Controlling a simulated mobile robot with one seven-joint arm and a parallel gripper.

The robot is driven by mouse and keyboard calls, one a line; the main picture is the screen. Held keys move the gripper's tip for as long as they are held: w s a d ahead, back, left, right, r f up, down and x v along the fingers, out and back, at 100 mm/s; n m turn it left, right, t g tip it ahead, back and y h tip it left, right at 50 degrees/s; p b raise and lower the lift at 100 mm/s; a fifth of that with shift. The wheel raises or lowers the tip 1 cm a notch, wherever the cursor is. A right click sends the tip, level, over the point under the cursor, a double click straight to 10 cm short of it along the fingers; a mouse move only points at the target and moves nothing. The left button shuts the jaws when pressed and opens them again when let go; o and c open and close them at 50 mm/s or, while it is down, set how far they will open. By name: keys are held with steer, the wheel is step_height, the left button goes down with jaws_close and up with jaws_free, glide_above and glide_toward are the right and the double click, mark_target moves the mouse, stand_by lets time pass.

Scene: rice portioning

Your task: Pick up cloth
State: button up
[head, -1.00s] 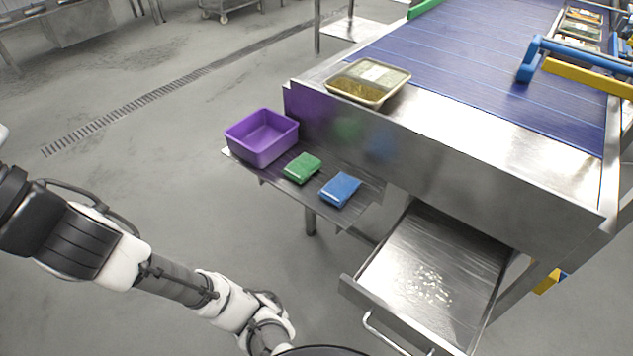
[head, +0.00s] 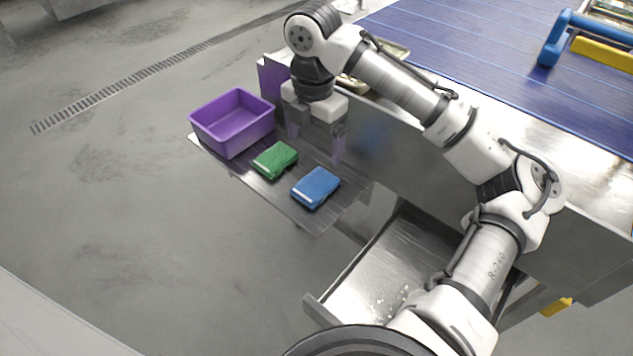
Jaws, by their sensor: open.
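Two folded cloths lie side by side on the small metal side shelf (head: 318,219) in the head view. The green cloth (head: 275,160) is nearer the purple bin, and the blue cloth (head: 316,187) is to its right. My gripper (head: 315,150) points down above the back of the shelf, close to the conveyor's side wall. Its two fingers are apart with nothing visible between them. It appears behind and above the cloths, apart from both.
A purple bin (head: 232,122) stands on the shelf's left end. A blue conveyor (head: 480,50) with a steel side wall lies behind. A tray (head: 398,50) on its edge is mostly hidden by my arm. A metal drawer (head: 375,285) with white grains sits below right.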

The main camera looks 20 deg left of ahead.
glide_above(315, 184)
steer(key=f, duration=0.8)
steer(key=shift+s+d, duration=0.1)
steer(key=shift+s, duration=0.3)
steer(key=shift+w+f, duration=0.25)
steer(key=shift+f, duration=1.1)
steer(key=shift+w+f, duration=0.2)
steer(key=shift+f, duration=1.1)
steer(key=c, duration=1.1)
